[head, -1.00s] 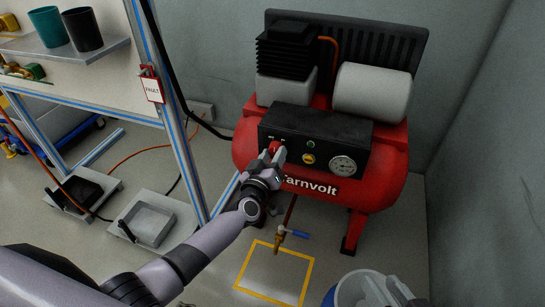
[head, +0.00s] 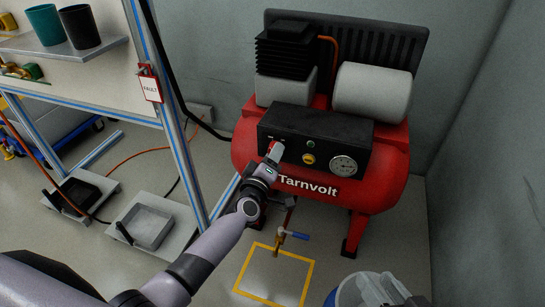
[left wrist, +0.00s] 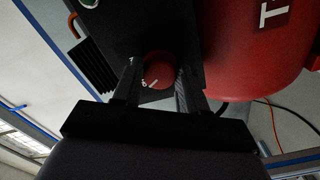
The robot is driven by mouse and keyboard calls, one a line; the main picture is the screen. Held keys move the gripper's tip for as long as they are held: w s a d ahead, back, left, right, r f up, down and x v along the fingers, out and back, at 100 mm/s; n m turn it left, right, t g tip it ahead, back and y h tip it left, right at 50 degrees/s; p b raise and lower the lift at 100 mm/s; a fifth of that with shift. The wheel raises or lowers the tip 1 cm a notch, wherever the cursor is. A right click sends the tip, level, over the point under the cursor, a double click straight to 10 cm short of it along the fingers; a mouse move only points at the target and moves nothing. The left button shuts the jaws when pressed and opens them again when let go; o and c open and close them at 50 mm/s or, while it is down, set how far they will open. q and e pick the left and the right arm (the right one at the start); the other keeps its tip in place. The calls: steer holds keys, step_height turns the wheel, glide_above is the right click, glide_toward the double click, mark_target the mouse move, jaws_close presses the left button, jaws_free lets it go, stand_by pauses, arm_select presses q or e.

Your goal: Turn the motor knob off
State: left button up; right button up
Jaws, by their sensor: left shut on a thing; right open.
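The motor knob (left wrist: 158,72) is a round red knob with a pale pointer line on the black control panel (head: 328,134) of the red air compressor (head: 378,190). My left gripper (head: 272,152) is at the panel's left end. In the left wrist view my left gripper (left wrist: 157,82) has a finger on each side of the knob and is shut on it. In the head view the gripper mostly hides the knob. My right gripper (head: 384,290) is at the bottom edge of the head view, open, over a blue-rimmed bucket.
The panel also bears a green button (head: 311,144), a yellow-ringed button (head: 308,159) and a gauge (head: 344,165). A brass valve with a blue handle (head: 298,235) hangs below the tank. A workbench with blue-edged posts (head: 188,165) stands left.

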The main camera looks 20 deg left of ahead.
stand_by(0.3)
arm_select(q)
steer(key=o, duration=1)
arm_select(e)
steer(key=shift+f, duration=0.1)
arm_select(q)
steer(key=shift+o, duration=0.2)
steer(key=shift+s, duration=0.15)
steer(key=s+p, duration=0.3)
steer(key=s, duration=0.4)
steer(key=shift+p, duration=0.3)
arm_select(e)
steer(key=d, duration=0.1)
steer(key=d+h, duration=0.2)
steer(key=shift+s+r+n, duration=0.35)
steer(key=shift+r+n, duration=0.05)
arm_select(q)
steer(key=shift+a, duration=0.1)
